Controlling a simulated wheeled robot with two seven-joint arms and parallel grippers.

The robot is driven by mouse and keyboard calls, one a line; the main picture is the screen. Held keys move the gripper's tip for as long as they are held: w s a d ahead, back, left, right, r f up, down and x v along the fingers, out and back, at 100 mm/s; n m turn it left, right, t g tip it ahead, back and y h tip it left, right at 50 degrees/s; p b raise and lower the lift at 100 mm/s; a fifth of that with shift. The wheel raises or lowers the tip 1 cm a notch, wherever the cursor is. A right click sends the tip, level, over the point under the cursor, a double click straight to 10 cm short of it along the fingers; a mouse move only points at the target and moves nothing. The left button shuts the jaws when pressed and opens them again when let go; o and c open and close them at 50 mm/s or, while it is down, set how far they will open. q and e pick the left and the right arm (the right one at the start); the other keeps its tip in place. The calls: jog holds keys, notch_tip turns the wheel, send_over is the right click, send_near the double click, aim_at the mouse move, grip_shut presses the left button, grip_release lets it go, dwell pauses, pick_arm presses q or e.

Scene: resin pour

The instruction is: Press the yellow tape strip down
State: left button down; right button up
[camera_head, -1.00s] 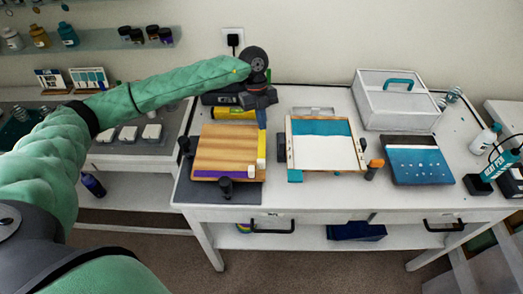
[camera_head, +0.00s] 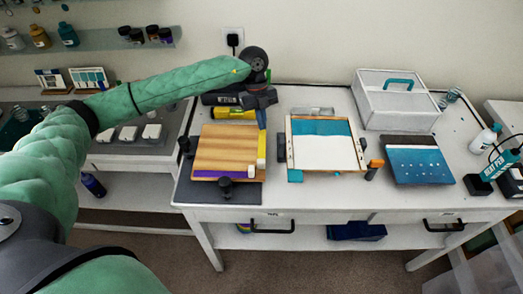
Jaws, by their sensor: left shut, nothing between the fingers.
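The yellow tape strip (camera_head: 261,146) runs along the right edge of a wooden board (camera_head: 222,150). A purple strip (camera_head: 206,175) lies along the board's front edge. My left gripper (camera_head: 262,125) points down at the board's back right corner. Its blue fingers are shut and empty, at the far end of the yellow strip. I cannot tell whether the fingertips touch the strip. My right gripper is not in view.
The board lies on a dark mat (camera_head: 188,192) with dark clamps or knobs around it. A yellow tube (camera_head: 234,113) lies behind it. To the right are a framed white-and-teal panel (camera_head: 324,155), a blue panel (camera_head: 418,163) and a grey box (camera_head: 397,105) with a teal handle.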

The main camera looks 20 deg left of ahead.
aim_at(263, 139)
pick_arm(q)
jog(key=shift+f, duration=0.15)
jog(key=shift+f+b, duration=0.45)
jog(key=shift+f, duration=0.1)
jog(key=shift+s, duration=0.2)
dwell(0.5)
jog(key=shift+s+d+f, duration=0.1)
jog(key=shift+s+d, duration=0.05)
jog(key=shift+s, duration=0.3)
jog(key=shift+s+d+f, duration=0.1)
jog(key=shift+s+d, duration=0.05)
jog(key=shift+s, duration=0.3)
jog(key=shift+s, duration=0.15)
